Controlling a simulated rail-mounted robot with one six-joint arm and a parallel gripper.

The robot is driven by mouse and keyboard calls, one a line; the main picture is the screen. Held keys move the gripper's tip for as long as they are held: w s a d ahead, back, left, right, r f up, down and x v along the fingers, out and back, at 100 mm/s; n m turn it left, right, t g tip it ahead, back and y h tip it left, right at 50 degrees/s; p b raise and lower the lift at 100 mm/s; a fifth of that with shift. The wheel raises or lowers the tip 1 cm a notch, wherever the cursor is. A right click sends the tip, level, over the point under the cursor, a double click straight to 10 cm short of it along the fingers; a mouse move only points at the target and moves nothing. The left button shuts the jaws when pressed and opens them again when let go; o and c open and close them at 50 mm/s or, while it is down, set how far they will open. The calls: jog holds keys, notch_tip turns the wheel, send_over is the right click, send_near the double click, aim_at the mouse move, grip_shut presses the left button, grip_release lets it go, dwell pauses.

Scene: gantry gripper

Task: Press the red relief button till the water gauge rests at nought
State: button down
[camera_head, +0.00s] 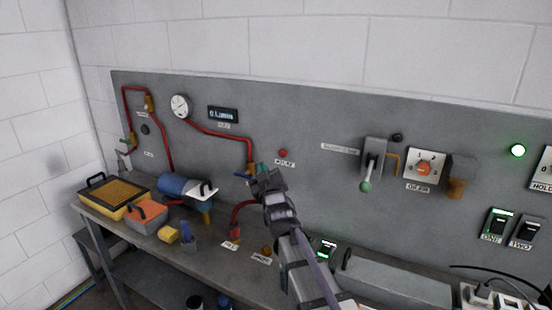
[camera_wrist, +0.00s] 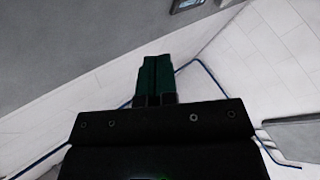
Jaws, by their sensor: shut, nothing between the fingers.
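The red relief button (camera_head: 283,153) is a small red knob on the grey wall panel (camera_head: 310,115), above a white label. The round white water gauge (camera_head: 180,106) hangs at the panel's upper left, with red pipe running from it; its needle is too small to read. My gripper (camera_head: 262,168) is left of and a little below the button in the head view, apart from it in the picture. In the wrist view its dark green fingers (camera_wrist: 158,75) are together with nothing between them. The button and gauge do not show in the wrist view.
A blue digital display (camera_head: 223,114) is right of the gauge. A lever with a green knob (camera_head: 366,186) and an orange dial (camera_head: 424,168) are to the right. Yellow (camera_head: 95,205) and orange (camera_head: 150,219) boxes and a blue cylinder (camera_head: 178,184) crowd the bench's left.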

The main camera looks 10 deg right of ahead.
aim_at(280, 156)
jog(key=shift+w+d, duration=1.45)
jog(key=shift+w, duration=0.25)
jog(key=shift+w+d, duration=1.45)
jog(key=shift+w, duration=0.2)
jog(key=shift+w+d, duration=0.25)
jog(key=shift+w, duration=0.1)
jog(key=shift+w+d, duration=0.3)
jog(key=shift+w, duration=0.05)
dwell(0.5)
jog(key=shift+s+a, duration=0.55)
jog(key=shift+s, duration=0.15)
